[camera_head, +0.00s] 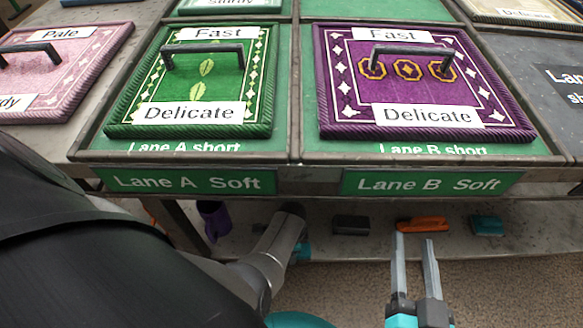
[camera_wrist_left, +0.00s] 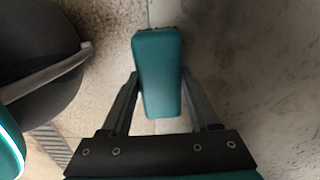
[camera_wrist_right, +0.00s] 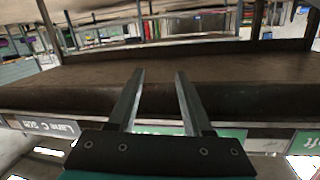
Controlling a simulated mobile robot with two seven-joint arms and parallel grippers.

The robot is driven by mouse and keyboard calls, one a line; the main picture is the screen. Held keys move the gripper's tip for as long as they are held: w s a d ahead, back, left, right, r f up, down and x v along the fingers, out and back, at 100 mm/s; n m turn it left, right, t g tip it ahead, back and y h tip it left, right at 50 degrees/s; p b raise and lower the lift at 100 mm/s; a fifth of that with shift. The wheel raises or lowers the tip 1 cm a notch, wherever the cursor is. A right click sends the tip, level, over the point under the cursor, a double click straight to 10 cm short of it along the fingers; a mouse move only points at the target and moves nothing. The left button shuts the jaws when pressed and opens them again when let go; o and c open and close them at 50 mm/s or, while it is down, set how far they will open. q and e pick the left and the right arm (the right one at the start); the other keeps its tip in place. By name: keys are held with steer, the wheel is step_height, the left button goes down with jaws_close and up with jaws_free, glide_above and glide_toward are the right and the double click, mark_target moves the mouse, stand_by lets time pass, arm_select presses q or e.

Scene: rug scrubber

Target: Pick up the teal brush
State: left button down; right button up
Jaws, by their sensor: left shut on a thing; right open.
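The teal brush (camera_wrist_left: 158,75) is between the two fingers of my left gripper (camera_wrist_left: 158,88) in the left wrist view. The gripper is shut on it, with a finger along each side; a dark fringe shows at its far end. In the head view my left arm hides most of that gripper, near the lower shelf. My right gripper (camera_head: 414,243) is open and empty, in front of the lower shelf. In the right wrist view its fingers (camera_wrist_right: 159,75) stand apart with nothing between them.
On the lower shelf (camera_head: 345,246) are a dark block (camera_head: 350,224), an orange tool (camera_head: 422,224), another teal block (camera_head: 487,225) and a purple item (camera_head: 214,219). Above, a green rug panel (camera_head: 196,80) and a purple one (camera_head: 424,80) lie in the lanes.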

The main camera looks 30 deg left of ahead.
arm_select(q)
steer(key=shift+r, duration=0.15)
arm_select(e)
steer(key=shift+w+d+f, duration=0.1)
arm_select(q)
steer(key=shift+r+p, duration=0.55)
steer(key=shift+p, duration=0.05)
steer(key=shift+r+p, duration=0.75)
steer(key=shift+r, duration=0.1)
step_height(320, 180, up, 4)
steer(key=p, duration=0.3)
steer(key=shift+r+p, duration=0.2)
steer(key=shift+p, duration=0.2)
steer(key=shift+r+p, duration=0.7)
steer(key=shift+r, duration=0.15)
steer(key=shift+r+p, duration=0.3)
steer(key=shift+r, duration=0.1)
arm_select(e)
steer(key=s+d+f+g+h, duration=0.5)
steer(key=d+f+g, duration=0.1)
steer(key=d+g, duration=0.4)
steer(key=shift+d+f+g+h, duration=0.3)
steer(key=shift+f+g, duration=0.1)
steer(key=shift+g, duration=0.3)
steer(key=shift+s, duration=0.15)
